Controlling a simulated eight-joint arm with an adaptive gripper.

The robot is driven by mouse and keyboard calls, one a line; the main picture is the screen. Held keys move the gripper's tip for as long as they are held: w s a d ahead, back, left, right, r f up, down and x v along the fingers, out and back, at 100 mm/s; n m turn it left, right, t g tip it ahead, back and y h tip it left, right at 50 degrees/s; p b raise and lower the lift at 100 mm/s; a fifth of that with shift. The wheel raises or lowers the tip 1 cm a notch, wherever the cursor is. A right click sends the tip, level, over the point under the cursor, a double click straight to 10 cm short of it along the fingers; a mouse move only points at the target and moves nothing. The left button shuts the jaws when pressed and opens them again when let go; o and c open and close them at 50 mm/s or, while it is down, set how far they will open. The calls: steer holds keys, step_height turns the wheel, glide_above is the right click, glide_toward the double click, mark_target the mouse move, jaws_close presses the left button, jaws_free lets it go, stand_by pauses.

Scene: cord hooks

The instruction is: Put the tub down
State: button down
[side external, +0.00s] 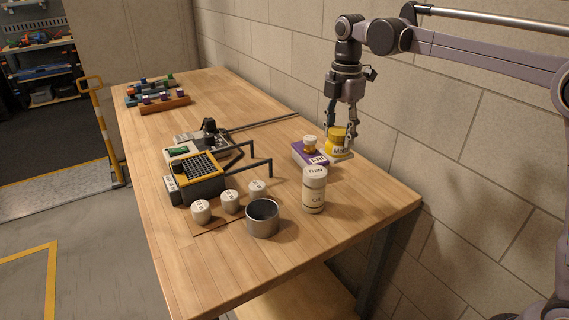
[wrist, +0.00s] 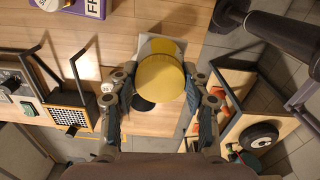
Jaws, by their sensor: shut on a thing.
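The yellow tub (side external: 338,142) with dark lettering is at the wall side of the table in the side external view. My gripper (side external: 341,131) points down and its fingers are shut on the tub from both sides. In the wrist view the tub's round yellow top (wrist: 160,77) sits between the fingers of my gripper (wrist: 160,95). A pale flat piece (wrist: 158,45) shows beyond the tub. The tub looks upright and low; whether its base touches anything is hidden.
A purple box (side external: 306,156) with a small jar (side external: 310,143) on it stands close left of the tub. A tall white jar (side external: 314,190) and a metal cup (side external: 262,219) stand nearer the camera. A yellow-topped device (side external: 198,167) with bent black rods is further left.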

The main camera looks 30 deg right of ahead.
steer(key=s+a, duration=0.1)
steer(key=a, duration=2)
steer(key=shift+n, duration=0.3)
steer(key=shift+s+a+f, duration=0.15)
steer(key=shift+a+f, duration=1.75)
steer(key=shift+f, duration=0.8)
steer(key=shift+s+a+f, duration=0.1)
steer(key=shift+a+f, duration=1.85)
steer(key=shift+f, duration=0.7)
steer(key=shift+s+a+f, duration=0.15)
steer(key=shift+a+f, duration=1.75)
steer(key=shift+f, duration=0.8)
steer(key=shift+f, duration=0.15)
steer(key=c, duration=0.6)
jaws_free()
steer(key=shift+c, duration=0.2)
